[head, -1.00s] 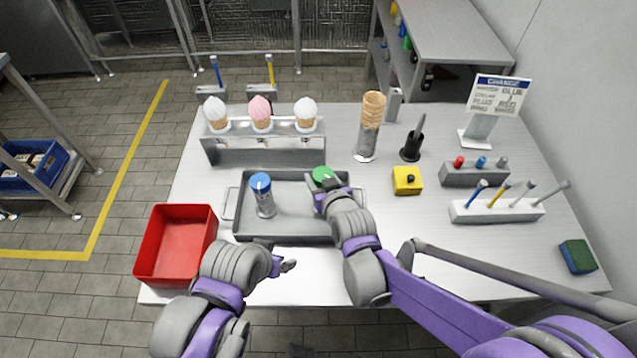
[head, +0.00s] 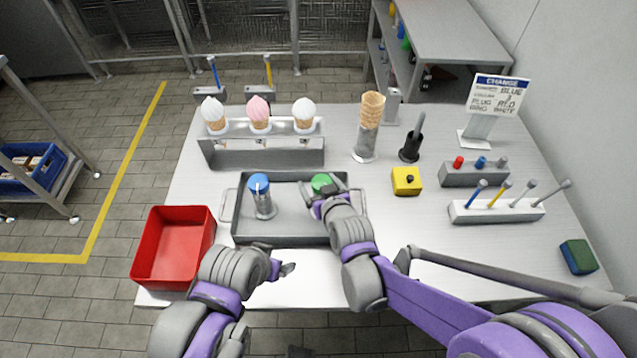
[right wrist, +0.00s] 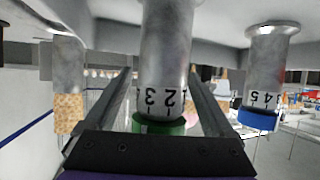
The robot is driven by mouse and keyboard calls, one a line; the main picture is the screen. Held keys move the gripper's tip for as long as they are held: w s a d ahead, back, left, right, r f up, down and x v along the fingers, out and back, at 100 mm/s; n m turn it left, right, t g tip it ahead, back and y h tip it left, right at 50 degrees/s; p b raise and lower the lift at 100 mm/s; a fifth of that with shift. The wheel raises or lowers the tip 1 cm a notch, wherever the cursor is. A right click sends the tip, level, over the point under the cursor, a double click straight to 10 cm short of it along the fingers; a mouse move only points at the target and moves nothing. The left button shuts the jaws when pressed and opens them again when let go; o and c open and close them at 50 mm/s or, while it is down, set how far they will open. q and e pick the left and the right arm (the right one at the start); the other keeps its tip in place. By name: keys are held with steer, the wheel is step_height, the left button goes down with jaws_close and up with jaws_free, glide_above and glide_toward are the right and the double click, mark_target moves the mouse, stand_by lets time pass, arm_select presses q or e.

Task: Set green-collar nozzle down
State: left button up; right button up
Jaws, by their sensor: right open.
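The green-collar nozzle (head: 321,182) is in the right part of the grey tray (head: 290,234), mostly hidden by my right gripper in the head view. In the right wrist view, which is upside down, the nozzle (right wrist: 165,60) is a grey metal cylinder with black numbers and a green collar. Its flange appears to rest on the tray. My right gripper (head: 318,194) is open, with one finger on each side of the nozzle. The blue-collar nozzle (head: 260,190) stands upright to its left in the tray. My left gripper (head: 287,269) is low, in front of the tray; its jaws are unclear.
A red bin (head: 174,250) is left of the tray. A rack of three ice-cream cones (head: 265,152) stands behind it. A yellow block (head: 407,181), a cone stack (head: 371,112) and a tool holder (head: 496,209) are to the right.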

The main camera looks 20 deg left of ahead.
arm_select(q)
steer(key=shift+r, duration=0.25)
arm_select(e)
steer(key=shift+r, duration=0.2)
steer(key=shift+s+d+r, duration=0.15)
steer(key=shift+s+r, duration=0.1)
steer(key=shift+s, duration=0.05)
arm_select(q)
steer(key=shift+w+r+p, duration=0.2)
steer(key=shift+r+p, duration=0.4)
steer(key=shift+p, duration=0.1)
arm_select(e)
steer(key=v, duration=1.1)
steer(key=shift+s+d, duration=0.1)
